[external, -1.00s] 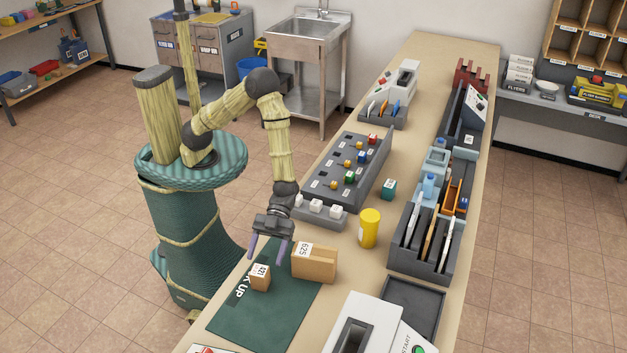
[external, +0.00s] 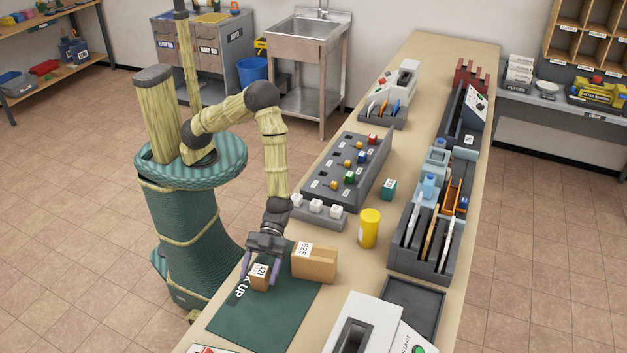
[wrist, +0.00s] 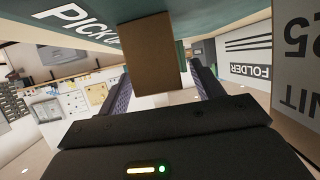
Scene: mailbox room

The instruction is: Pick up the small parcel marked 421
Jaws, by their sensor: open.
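The small parcel marked 421 (external: 260,277) is a brown box with a white label. It stands on the dark green pick-up mat (external: 255,322). My gripper (external: 259,279) is open and lowered over the parcel, with a finger on either side of it. In the wrist view the brown parcel (wrist: 151,52) shows between the two purple-grey fingers (wrist: 160,92). Gaps show between the parcel and both fingers there. The parcel's label does not show in the wrist view.
A larger brown parcel marked 625 (external: 315,263) stands close on the right of my gripper; its side fills the right of the wrist view (wrist: 300,60). A yellow cylinder (external: 369,228) and a grey block rack (external: 320,212) stand behind. The mat's front part is bare.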

